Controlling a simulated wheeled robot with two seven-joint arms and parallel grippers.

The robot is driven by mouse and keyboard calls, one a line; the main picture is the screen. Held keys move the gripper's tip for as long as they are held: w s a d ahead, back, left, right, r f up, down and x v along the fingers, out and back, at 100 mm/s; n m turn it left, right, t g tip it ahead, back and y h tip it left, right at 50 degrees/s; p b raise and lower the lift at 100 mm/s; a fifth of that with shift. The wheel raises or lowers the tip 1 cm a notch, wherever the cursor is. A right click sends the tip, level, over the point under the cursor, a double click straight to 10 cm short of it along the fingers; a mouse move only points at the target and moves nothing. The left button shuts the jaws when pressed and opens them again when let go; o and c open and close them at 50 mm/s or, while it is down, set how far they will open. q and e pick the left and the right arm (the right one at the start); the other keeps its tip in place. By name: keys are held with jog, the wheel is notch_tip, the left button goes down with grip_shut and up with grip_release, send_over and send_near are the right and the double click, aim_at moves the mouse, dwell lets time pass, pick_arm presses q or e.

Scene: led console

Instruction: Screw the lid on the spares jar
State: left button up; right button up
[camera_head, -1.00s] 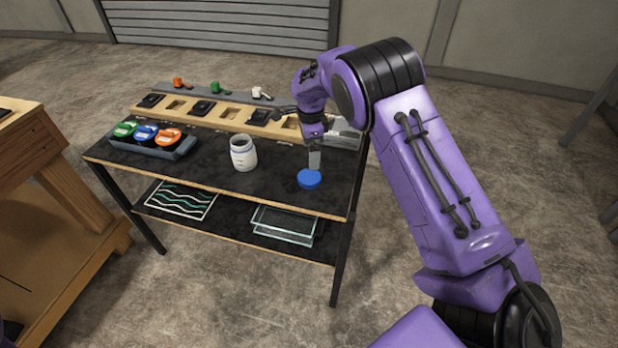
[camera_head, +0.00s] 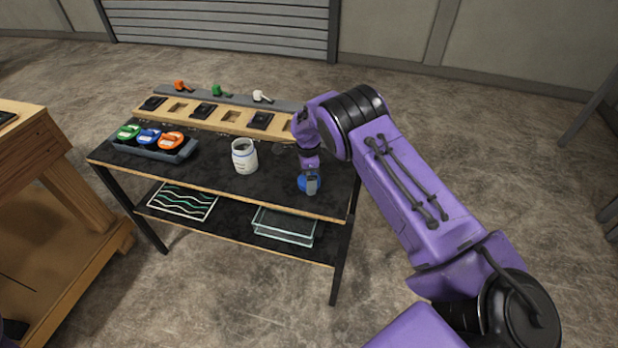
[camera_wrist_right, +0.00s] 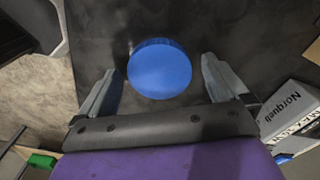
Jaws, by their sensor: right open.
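The spares jar (camera_head: 244,157) is white, open at the top, and stands upright on the black table top. The round blue lid (camera_head: 303,184) lies on the table to the right of the jar, near the front edge. In the head view my right gripper (camera_head: 312,184) is over the lid and hides part of it. In the right wrist view the lid (camera_wrist_right: 160,68) lies between and just beyond the spread fingers of my right gripper (camera_wrist_right: 157,85), with a gap on each side. My left gripper is not in view.
A grey tray (camera_head: 150,152) with green, blue and orange round items stands left of the jar. A wooden strip (camera_head: 215,117) with black switches and square recesses runs along the back. Small orange, green and white parts lie behind it.

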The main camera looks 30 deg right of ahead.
jog(key=shift+f, duration=0.35)
jog(key=shift+c, duration=0.3)
jog(key=c, duration=0.9)
jog(key=shift+r, duration=0.15)
